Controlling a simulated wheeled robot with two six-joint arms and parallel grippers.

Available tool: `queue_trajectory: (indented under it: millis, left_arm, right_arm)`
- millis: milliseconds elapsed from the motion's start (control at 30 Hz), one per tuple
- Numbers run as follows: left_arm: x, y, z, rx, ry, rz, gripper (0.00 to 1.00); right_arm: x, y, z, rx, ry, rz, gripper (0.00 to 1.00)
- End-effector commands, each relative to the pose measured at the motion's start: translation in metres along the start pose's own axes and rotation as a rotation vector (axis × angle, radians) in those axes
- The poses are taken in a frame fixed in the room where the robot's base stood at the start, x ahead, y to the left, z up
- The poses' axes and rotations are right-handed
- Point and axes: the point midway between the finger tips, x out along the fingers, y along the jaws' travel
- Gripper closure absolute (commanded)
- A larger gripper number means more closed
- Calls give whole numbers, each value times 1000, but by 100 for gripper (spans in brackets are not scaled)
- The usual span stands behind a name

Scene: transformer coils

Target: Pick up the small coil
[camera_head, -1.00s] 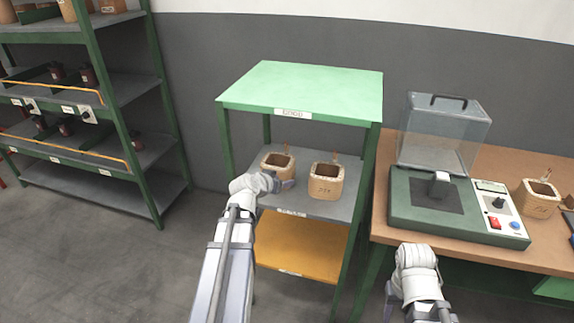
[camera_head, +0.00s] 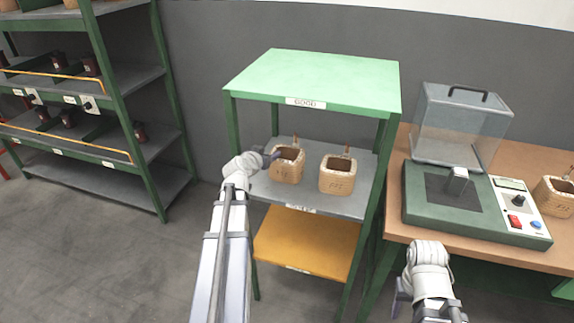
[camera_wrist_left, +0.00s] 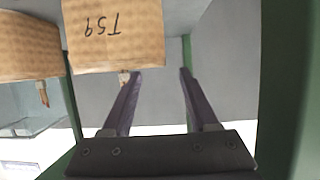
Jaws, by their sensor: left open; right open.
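Two tan wrapped coils stand upright on the grey middle shelf, a left coil (camera_head: 287,170) and a right coil (camera_head: 337,180). A third similar coil (camera_head: 556,198) stands on the bench at the right edge. I cannot tell which is the small coil. My left gripper (camera_head: 272,157) is at the left side of the left coil, open. In the left wrist view its two purple fingers (camera_wrist_left: 158,76) have nothing between them, and a coil marked T59 (camera_wrist_left: 115,40) lies just beyond the left finger. My right gripper (camera_head: 398,297) hangs low before the bench, mostly hidden.
The green top shelf (camera_head: 315,80) is bare and overhangs the coils. Green posts frame the shelf. A yellow shelf (camera_head: 305,243) below is empty. A tester with a clear cover (camera_head: 460,125) stands on the bench. A rack (camera_head: 110,165) with dark red parts is at left.

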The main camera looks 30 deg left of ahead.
Motion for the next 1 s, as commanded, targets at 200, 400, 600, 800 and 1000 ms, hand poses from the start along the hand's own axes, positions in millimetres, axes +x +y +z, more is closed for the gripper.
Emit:
queue_trajectory:
  millis: [200, 400, 600, 800, 1000]
  left_arm:
    - [27, -1, 2, 0, -1, 1, 40]
    - [51, 0, 1, 0, 0, 1, 40]
    - [50, 0, 0, 0, 0, 1, 40]
    - [50, 0, 0, 0, 0, 1, 60]
    - [50, 0, 0, 0, 0, 1, 83]
  right_arm:
    - [12, -1, -1, 0, 0, 0, 50]
    - [20, -2, -1, 0, 0, 0, 50]
    - [19, -2, -1, 0, 0, 0, 50]
    - [19, -2, -1, 0, 0, 0, 50]
    - [19, -2, -1, 0, 0, 0, 50]
